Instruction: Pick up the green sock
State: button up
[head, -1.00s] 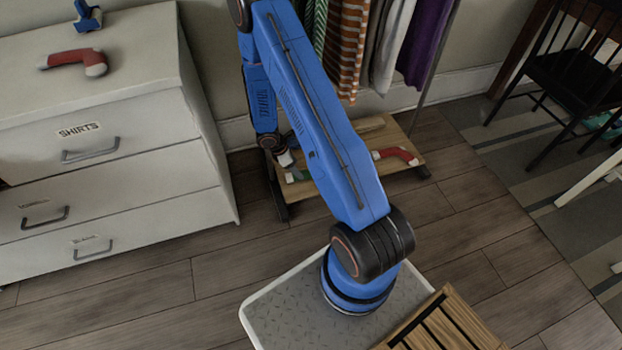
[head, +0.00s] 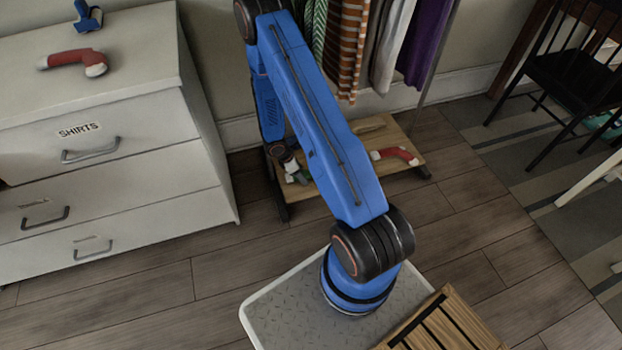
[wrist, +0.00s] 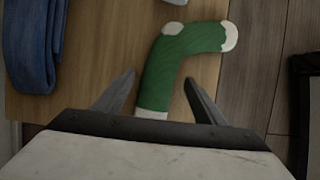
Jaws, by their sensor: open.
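The green sock (wrist: 176,62) has white heel, toe and cuff patches. In the wrist view it lies on a wooden board (wrist: 105,55), its leg running down between the fingers of my gripper (wrist: 158,92). My gripper is open, with one finger on each side of the sock and a gap to each. In the head view a bit of the green sock (head: 299,178) shows at the left end of the low rack shelf; my arm hides part of it.
A red sock (head: 396,155) lies on the same shelf, to the right. Clothes (head: 350,45) hang above. A white dresser (head: 100,170) with another red sock (head: 74,60) on top stands left. In the wrist view, blue cloth (wrist: 34,45) lies left and a dark rail (wrist: 304,105) stands right.

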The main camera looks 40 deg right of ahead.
jog(key=c, duration=1.1)
